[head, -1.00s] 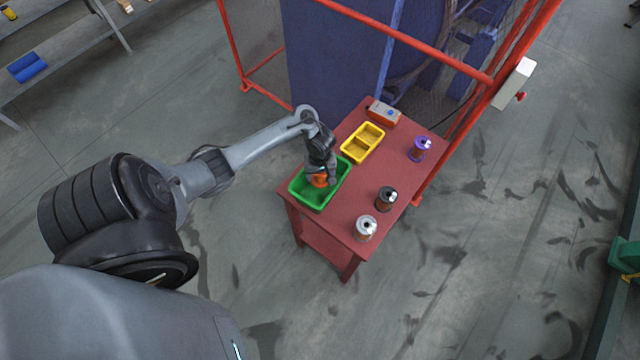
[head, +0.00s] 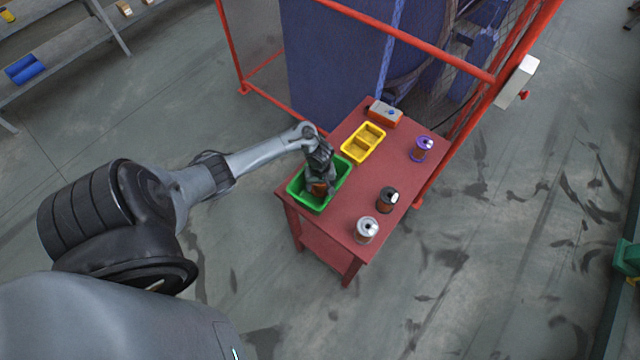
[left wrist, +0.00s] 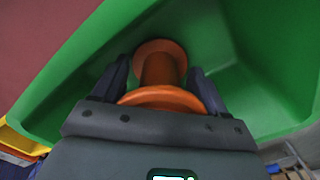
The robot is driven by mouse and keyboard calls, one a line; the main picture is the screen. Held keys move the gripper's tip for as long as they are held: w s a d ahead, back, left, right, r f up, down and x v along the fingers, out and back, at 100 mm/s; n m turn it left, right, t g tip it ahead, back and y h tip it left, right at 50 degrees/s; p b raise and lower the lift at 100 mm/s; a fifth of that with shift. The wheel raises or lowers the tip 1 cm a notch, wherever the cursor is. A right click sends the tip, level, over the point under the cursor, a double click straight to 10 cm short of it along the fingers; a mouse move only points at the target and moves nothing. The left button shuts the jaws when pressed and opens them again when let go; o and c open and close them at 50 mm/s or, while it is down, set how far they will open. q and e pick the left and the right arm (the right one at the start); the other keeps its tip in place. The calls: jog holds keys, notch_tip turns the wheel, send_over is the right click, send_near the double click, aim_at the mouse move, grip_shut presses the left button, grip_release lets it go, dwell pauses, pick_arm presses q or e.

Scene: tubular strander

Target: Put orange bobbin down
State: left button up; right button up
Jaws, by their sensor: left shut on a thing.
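The orange bobbin (left wrist: 158,70) is between the two fingers of my left gripper (left wrist: 160,80) in the left wrist view, one flange toward the green floor and one close to the palm. In the head view my left gripper (head: 321,184) reaches down into the green bin (head: 297,193), and a bit of orange shows at its tips. The gripper is shut on the bobbin. Whether the bobbin touches the bin floor I cannot tell. My right gripper is not in view.
The bin stands on a red table (head: 345,208). A yellow divided tray (head: 352,154), a grey-orange box (head: 384,112), a purple bobbin (head: 421,149), a dark bobbin (head: 386,200) and a silver bobbin (head: 366,229) share it. A red-framed fence (head: 400,43) stands behind.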

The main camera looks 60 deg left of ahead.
pick_arm(q)
jog(key=shift+f, duration=0.15)
jog(key=o, duration=1)
jog(key=shift+o, duration=0.2)
notch_tip(320, 180, up, 12)
jog(key=p, duration=0.6)
jog(key=d+r+m+t+y, duration=0.1)
jog(key=d+r+m+t, duration=0.15)
jog(key=d+m, duration=0.95)
jog(key=s+d+r+m+t+h, duration=0.1)
jog(key=s+d+r+m, duration=0.3)
jog(key=s+d+r, duration=0.7)
notch_tip(320, 180, up, 2)
jog(key=shift+s+d+r+m, duration=0.1)
jog(key=shift+s+d+m, duration=0.05)
jog(key=shift+d+m, duration=0.2)
